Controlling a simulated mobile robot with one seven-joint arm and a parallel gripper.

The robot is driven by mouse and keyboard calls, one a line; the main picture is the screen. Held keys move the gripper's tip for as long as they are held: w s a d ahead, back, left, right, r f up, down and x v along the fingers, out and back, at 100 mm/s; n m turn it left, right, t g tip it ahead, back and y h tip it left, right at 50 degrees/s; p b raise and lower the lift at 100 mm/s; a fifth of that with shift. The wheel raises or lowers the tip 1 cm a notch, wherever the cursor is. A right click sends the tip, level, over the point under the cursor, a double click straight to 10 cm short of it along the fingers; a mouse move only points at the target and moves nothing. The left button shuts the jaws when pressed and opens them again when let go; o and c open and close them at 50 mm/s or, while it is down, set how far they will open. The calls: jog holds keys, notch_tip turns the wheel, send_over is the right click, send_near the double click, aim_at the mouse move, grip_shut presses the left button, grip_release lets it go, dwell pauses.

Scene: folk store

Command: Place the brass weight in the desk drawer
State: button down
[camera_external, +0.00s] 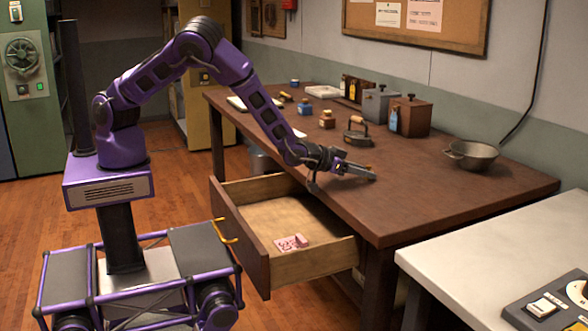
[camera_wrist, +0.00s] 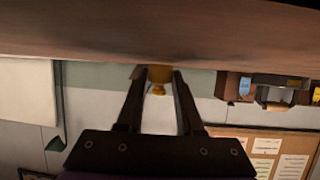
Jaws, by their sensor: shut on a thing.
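The brass weight (camera_wrist: 159,76) is between the two fingers of my gripper (camera_wrist: 157,82) in the wrist view, with its knob pointing down in that picture. My gripper (camera_external: 358,171) is shut on it, low over the front part of the brown desk in the external view. The weight is too small and covered there to make out clearly. The desk drawer (camera_external: 312,267) is pulled open below the desk's front edge, to the left of and below my gripper. A small pink-and-white item (camera_external: 290,243) lies inside it; most of the drawer floor is bare.
The desk (camera_external: 440,195) carries a metal pan (camera_external: 471,155), a flat iron (camera_external: 357,137), a brown box (camera_external: 411,116), a grey box (camera_external: 378,104) and several small bottles toward the back. A pale counter (camera_external: 500,240) stands at the right. The desk's front right is clear.

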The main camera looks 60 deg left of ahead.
jog(key=shift+f+b, duration=0.25)
jog(key=shift+b, duration=0.05)
jog(key=c, duration=0.5)
grip_release()
jog(key=shift+r, duration=0.1)
jog(key=shift+c, duration=0.2)
jog(key=shift+r+p, duration=0.1)
jog(key=shift+p, duration=0.3)
jog(key=shift+s, duration=0.15)
jog(key=v, duration=1.7)
jog(key=shift+r+p, duration=0.3)
jog(key=shift+p, duration=0.05)
jog(key=shift+o, duration=0.2)
